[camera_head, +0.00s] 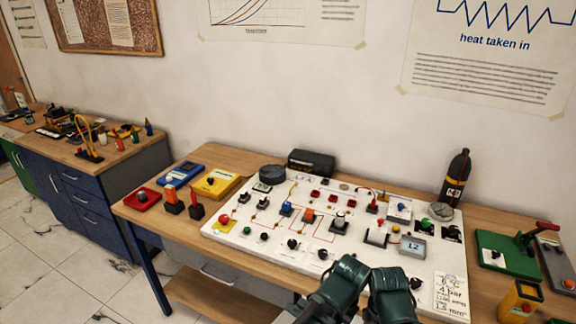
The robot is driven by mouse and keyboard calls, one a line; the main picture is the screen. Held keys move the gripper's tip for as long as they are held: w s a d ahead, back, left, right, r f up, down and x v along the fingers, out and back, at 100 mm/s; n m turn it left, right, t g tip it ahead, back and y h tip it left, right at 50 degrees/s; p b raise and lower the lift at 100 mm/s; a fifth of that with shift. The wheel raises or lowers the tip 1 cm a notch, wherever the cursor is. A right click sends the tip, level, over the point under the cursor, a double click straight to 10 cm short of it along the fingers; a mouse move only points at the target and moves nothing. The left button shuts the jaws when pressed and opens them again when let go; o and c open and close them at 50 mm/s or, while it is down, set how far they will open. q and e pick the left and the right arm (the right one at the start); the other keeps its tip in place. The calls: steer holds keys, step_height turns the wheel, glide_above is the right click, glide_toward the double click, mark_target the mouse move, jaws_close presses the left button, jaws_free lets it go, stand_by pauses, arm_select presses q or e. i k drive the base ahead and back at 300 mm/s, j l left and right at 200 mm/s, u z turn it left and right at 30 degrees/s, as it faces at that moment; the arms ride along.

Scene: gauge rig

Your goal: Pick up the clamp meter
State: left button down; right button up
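I cannot single out the clamp meter with certainty. A yellow-and-black handheld device (520,300) stands at the right front of the wooden table and could be a meter; its details are too small to read. At the left end of the table are a blue box-shaped device (181,174) and a yellow one (216,183), also possible meters. My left gripper (345,283) and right gripper (393,290) are close together at the bottom centre, over the front edge of the white panel. Both look dark green and blocky. Their fingertips cannot be made out, and no held object shows.
The white panel (265,248) with knobs and switches fills the table's middle. A dark bottle (456,178) stands behind its right end, and a green device with a red handle (512,252) is at the right. A red tray (143,200) lies far left. A cluttered blue cabinet (88,205) stands further left.

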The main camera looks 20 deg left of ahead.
mark_target(170, 190)
steer(key=u, duration=1.55)
steer(key=i+j+z, duration=0.6)
steer(key=j, duration=0.3)
steer(key=i+j+z, duration=0.2)
steer(key=j, duration=0.15)
steer(key=i+j+z, duration=0.2)
steer(key=j, duration=0.15)
steer(key=k, duration=0.05)
